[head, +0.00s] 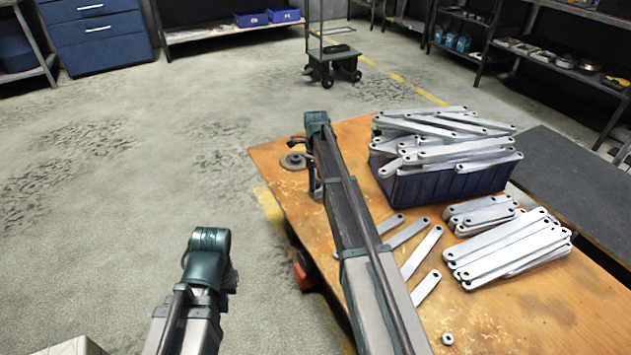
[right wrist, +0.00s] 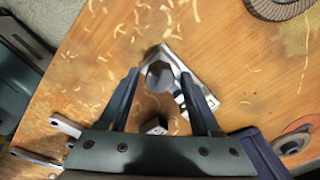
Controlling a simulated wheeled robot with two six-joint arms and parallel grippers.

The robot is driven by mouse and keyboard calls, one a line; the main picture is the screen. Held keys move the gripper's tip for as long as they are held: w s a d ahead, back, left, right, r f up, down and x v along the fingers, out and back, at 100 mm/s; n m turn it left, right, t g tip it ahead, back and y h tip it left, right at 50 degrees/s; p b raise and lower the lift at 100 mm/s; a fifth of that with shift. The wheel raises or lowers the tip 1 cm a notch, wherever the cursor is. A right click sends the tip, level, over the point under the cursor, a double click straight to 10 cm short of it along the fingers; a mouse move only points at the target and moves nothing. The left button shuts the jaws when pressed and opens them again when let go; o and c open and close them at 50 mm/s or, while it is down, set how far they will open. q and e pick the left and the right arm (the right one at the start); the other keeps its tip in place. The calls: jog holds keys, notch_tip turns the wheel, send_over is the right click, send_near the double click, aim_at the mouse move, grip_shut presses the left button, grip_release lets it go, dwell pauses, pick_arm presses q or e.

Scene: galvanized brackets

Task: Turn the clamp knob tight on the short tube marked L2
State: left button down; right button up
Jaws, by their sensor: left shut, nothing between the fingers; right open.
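In the right wrist view a grey metal piece with a round, faceted end (right wrist: 160,76) stands on the wooden table between and beyond my right fingertips. It looks like a short tube or knob; its shape is partly hidden and I read no L2 mark. A pale plate with dark marks (right wrist: 183,66) lies beside it. My right gripper (right wrist: 160,76) is open around this view of the piece; contact is not visible. In the head view my right gripper (head: 314,188) is mostly hidden by its arm. My left gripper (head: 230,280) is shut and empty, left of the table, mostly hidden by its wrist.
A dark blue crate (head: 445,184) heaped with galvanized brackets stands at the table's back. Loose brackets (head: 422,252) and stacks (head: 510,250) lie right of my right arm. A dark disc (head: 293,162) sits near the left edge. Wood shavings litter the table (head: 510,320).

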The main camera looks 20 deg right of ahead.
jog(key=shift+r, duration=0.1)
notch_tip(320, 180, up, 6)
jog(key=p, duration=0.6)
jog(key=s+a+n, duration=0.8)
jog(key=s+n, duration=0.2)
jog(key=s, duration=0.2)
jog(key=s+a+n+h, duration=0.1)
jog(key=s+a+n, duration=0.7)
jog(key=s+n, duration=0.3)
jog(key=s+a+n, duration=0.7)
jog(key=s+n, duration=0.2)
jog(key=s, duration=0.4)
notch_tip(320, 180, up, 30)
jog(key=w+p, duration=0.1)
jog(key=p, duration=2.8)
jog(key=shift+a+f+p, duration=0.2)
jog(key=shift+a+p, duration=0.1)
